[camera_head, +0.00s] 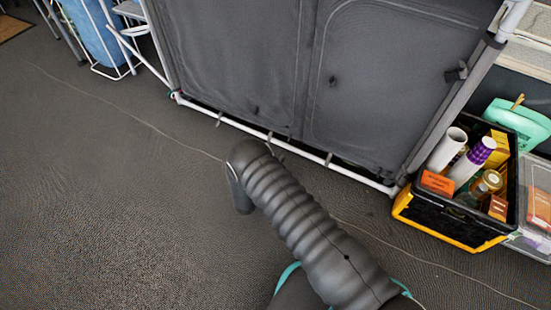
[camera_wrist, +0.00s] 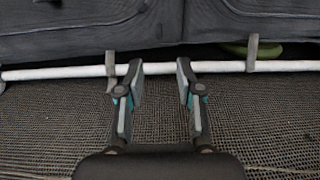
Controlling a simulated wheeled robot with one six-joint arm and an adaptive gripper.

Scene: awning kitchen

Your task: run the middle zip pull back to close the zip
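The grey fabric cupboard (camera_head: 235,50) stands on a white tube frame at the top of the head view. A curved zip line runs around its right door panel (camera_head: 400,90). A small dark tab, possibly a zip pull (camera_head: 333,81), shows on that panel near its left edge; I cannot tell which pull is the middle one. The wrist view shows only the cupboard's lower edge (camera_wrist: 90,40), with no clear zip pull. My gripper (camera_wrist: 160,78) is open and empty, its fingertips overlapping the white tube in the picture. In the head view my arm hides the fingers.
A white bottom tube (camera_wrist: 60,73) runs along the cupboard's base, with fabric straps (camera_wrist: 252,52) around it. A black and yellow crate (camera_head: 446,222) of bottles and boxes stands at the right, beside a clear bin (camera_head: 535,200). The carpet (camera_head: 90,190) at the left is clear.

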